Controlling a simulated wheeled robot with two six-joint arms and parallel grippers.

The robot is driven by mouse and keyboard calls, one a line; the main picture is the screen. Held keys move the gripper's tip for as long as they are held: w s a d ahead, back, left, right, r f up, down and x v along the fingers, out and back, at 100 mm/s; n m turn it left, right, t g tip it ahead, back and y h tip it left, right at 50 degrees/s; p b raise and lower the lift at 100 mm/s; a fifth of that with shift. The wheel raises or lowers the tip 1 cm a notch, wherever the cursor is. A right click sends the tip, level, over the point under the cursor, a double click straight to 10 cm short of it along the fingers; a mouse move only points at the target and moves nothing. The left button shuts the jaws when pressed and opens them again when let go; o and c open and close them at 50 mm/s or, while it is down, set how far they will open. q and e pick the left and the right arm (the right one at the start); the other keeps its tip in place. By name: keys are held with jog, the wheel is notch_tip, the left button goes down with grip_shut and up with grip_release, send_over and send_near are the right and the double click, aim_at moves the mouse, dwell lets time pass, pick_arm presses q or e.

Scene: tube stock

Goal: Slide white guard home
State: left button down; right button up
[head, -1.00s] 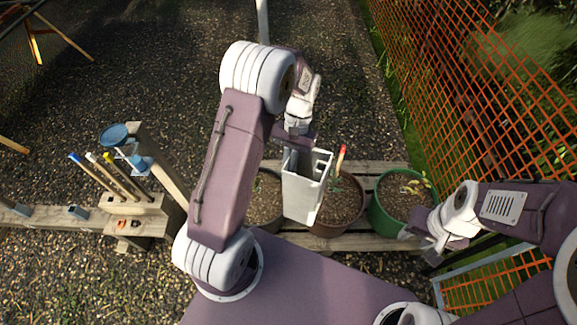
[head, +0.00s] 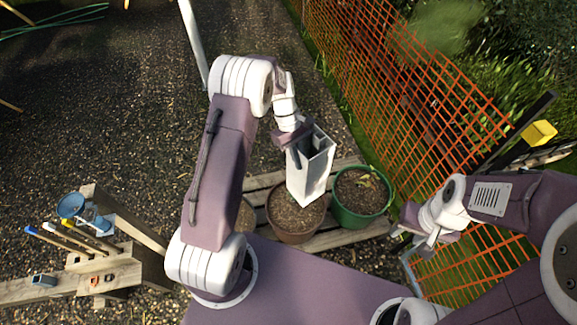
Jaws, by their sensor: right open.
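The white guard (head: 309,183) is an open-topped square tube, roughly upright and slightly tilted. My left gripper (head: 294,146) is shut on its upper rim at the left side. The guard's lower end overlaps the brown pot (head: 288,233) in the head view; I cannot tell whether it touches the soil. The guard's inside is dark, and no stake or plant shows in it. My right gripper (head: 413,226) is open and empty, right of the green pot.
A green pot (head: 360,219) with a small plant stands beside the brown pot on a slatted wooden pallet (head: 338,235). An orange mesh fence (head: 400,90) runs along the right. A wooden rack (head: 100,270) with several stakes and a blue cup (head: 72,205) stands at left.

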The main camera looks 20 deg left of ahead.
pick_arm(q)
jog(key=w+r+n+t+p, duration=0.5)
jog(key=w+r+n+p, duration=0.45)
jog(key=n, duration=0.45)
pick_arm(e)
notch_tip(320, 180, up, 11)
pick_arm(q)
notch_tip(320, 180, down, 6)
jog(key=b, duration=0.6)
jog(key=shift+s+a+b, duration=0.2)
jog(key=shift+s+b, duration=0.05)
jog(key=shift+b, duration=0.05)
pick_arm(e)
notch_tip(320, 180, down, 6)
jog(key=shift+w+r, duration=0.1)
pick_arm(q)
jog(key=shift+s+r, duration=0.1)
pick_arm(e)
jog(key=shift+r, duration=0.15)
pick_arm(q)
jog(key=shift+d+p, duration=0.15)
jog(key=shift+p, duration=0.2)
pick_arm(e)
jog(key=shift+r, duration=0.2)
jog(key=shift+f, duration=0.1)
